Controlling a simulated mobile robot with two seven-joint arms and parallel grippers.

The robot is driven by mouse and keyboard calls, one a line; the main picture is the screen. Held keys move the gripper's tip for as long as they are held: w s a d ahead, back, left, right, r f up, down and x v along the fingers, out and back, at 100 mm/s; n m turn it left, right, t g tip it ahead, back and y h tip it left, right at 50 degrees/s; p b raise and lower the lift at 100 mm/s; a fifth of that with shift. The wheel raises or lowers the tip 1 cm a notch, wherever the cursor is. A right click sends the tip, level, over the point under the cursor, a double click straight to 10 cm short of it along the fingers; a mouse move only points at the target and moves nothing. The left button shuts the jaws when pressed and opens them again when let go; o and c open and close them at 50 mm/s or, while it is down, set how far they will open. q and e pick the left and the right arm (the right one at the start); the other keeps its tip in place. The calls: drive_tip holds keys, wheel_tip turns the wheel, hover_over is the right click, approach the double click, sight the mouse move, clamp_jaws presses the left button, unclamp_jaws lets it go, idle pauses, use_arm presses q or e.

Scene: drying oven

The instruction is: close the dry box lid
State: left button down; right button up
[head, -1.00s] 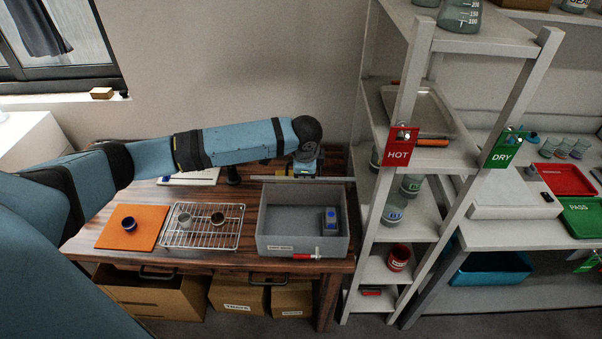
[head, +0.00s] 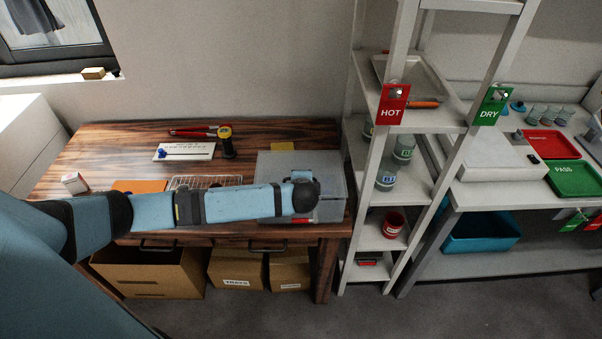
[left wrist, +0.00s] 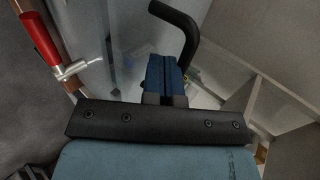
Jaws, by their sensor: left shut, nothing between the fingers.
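The dry box (head: 330,213) is a grey bin at the right end of the wooden table. Its pale translucent lid (head: 285,165) lies over the top, and I cannot tell whether the rim is flush all round. My left arm crosses in front of the box and hides part of it. My left gripper (left wrist: 165,78) is shut and empty, pointing down at the lid area beside a black curved handle (left wrist: 183,28). In the head view the wrist hides the fingertips. A red-handled latch (left wrist: 38,36) shows in the left wrist view. My right gripper is out of view.
A wire rack (head: 205,182) and an orange mat (head: 140,186) lie left of the box, partly behind my arm. A tall white shelf (head: 367,190) stands close on the right.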

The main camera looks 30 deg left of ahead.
use_arm(q)
drive_tip(key=shift+s+d+f, duration=0.1)
drive_tip(key=shift+s+f, duration=0.05)
drive_tip(key=shift+f, duration=0.45)
drive_tip(key=shift+s+d+f, duration=0.1)
drive_tip(key=shift+f, duration=0.45)
drive_tip(key=shift+s+f, duration=0.1)
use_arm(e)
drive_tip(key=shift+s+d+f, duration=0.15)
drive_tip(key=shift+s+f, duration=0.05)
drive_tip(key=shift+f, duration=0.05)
use_arm(q)
drive_tip(key=shift+s+f, duration=0.1)
drive_tip(key=shift+f, duration=0.05)
